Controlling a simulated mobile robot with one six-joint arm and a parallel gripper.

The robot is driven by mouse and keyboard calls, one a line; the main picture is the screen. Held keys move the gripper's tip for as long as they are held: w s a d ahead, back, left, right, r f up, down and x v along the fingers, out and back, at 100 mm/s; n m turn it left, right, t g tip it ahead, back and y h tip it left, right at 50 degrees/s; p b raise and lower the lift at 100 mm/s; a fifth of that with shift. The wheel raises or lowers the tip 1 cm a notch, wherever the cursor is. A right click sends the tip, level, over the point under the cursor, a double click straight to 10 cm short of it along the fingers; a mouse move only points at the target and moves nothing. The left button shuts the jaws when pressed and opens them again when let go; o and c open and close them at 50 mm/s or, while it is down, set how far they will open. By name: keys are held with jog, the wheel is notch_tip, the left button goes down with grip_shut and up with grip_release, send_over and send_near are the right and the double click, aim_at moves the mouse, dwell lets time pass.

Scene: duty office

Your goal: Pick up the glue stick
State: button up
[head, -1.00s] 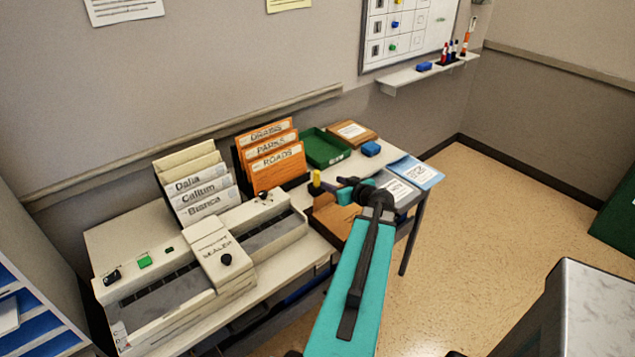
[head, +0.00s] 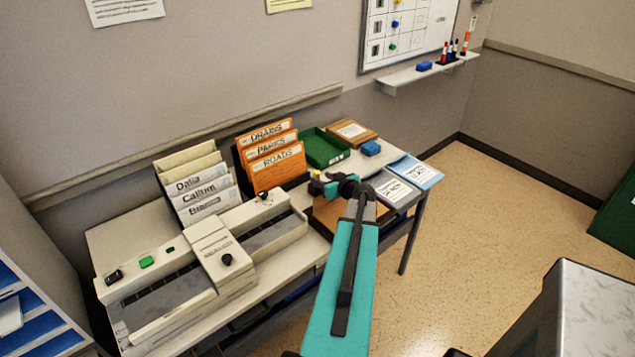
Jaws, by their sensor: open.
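A small yellow upright item (head: 315,188), which looks like the glue stick, stands on the desk in front of the orange folders. It is small and partly covered, so I cannot be sure of it. My gripper (head: 322,183) is right at this item, at the end of the teal arm reaching in from below. The gripper is open. The fingers are tiny and dark here, and I cannot tell whether they are around the item or beside it.
Orange folders (head: 276,170) stand close behind the gripper. Clipboards (head: 391,188) are to the right, and a large beige machine (head: 215,255) is to the left.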

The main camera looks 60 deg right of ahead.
aim_at(318, 175)
jog(key=shift+w+d+f+p, duration=0.1)
jog(key=shift+w+d+p, duration=0.3)
jog(key=shift+w, duration=0.3)
jog(key=shift+w+d+f+p, duration=0.1)
jog(key=shift+w+d+p, duration=0.1)
jog(key=shift+w+d, duration=0.4)
jog(key=shift+x, duration=1)
jog(key=shift+a+f, duration=0.1)
jog(key=shift+a, duration=0.05)
grip_shut()
